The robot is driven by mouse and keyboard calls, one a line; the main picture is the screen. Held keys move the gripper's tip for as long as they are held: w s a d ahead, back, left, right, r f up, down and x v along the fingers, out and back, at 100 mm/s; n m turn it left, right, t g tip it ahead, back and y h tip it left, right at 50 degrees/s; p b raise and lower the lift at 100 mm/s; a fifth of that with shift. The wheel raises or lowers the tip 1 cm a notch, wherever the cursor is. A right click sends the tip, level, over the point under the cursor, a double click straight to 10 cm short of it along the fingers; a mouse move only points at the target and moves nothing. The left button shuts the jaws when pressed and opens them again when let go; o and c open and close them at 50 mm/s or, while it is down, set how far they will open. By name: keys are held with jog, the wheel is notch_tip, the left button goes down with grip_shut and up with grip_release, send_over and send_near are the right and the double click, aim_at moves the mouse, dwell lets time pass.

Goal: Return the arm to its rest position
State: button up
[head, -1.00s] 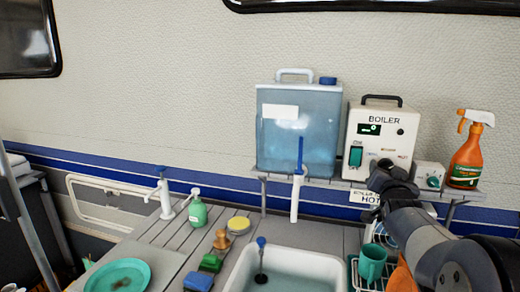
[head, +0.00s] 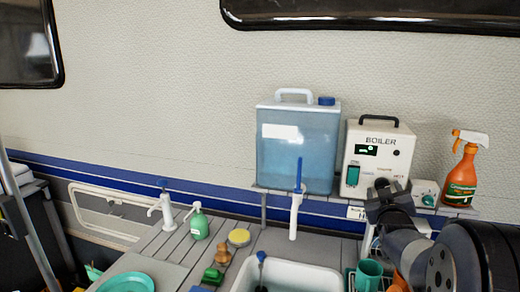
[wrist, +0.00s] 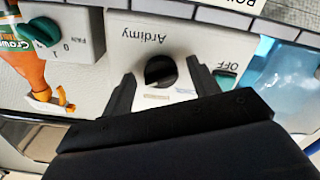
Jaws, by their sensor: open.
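My arm comes in from the lower right of the head view. My gripper (head: 388,200) is in front of the lower part of the boiler (head: 376,160) and hides part of it. In the wrist view my gripper (wrist: 165,95) is open, its two dark fingers apart with nothing between them. The boiler front, with a black knob (wrist: 161,71) and a green OFF switch (wrist: 224,80), appears upside down beyond the fingers. I cannot tell the exact gap between fingertips and boiler.
The shelf (head: 262,187) holds a blue water tank (head: 298,160), a small control box (head: 425,194) and an orange spray bottle (head: 461,180). Below are a sink (head: 290,278), a green cup (head: 369,274), a soap bottle (head: 199,224) and a green plate (head: 125,283).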

jog(key=shift+r+n+p, duration=0.1)
jog(key=shift+n+p, duration=0.95)
jog(key=shift+n, duration=0.05)
jog(key=shift+s, duration=0.1)
